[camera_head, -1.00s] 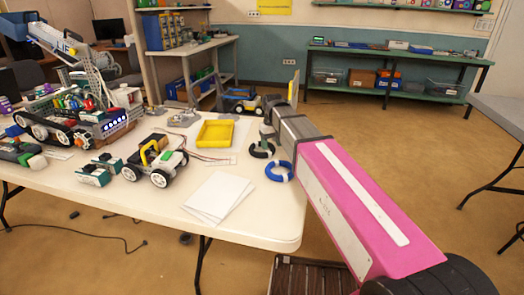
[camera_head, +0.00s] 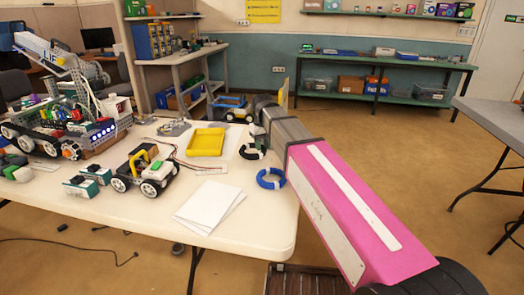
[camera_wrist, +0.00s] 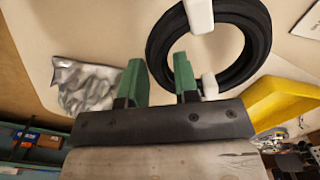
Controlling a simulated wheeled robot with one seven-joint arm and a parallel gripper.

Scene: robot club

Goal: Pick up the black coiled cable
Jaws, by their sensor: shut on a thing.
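The black coiled cable (camera_head: 249,153) is at the right side of the white table, at the end of my arm. In the wrist view the cable (camera_wrist: 262,38) is a large black ring with white ties. My gripper (camera_wrist: 158,64) has its green fingers on either side of the ring's near left band, one outside the ring and one inside, shut on it. In the head view my arm hides most of the gripper. The cable seems slightly above the table, but the gap is hard to see.
A blue coil (camera_head: 263,182) lies just in front on the table (camera_head: 150,215). A silver bag (camera_wrist: 85,84) shows in the wrist view.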

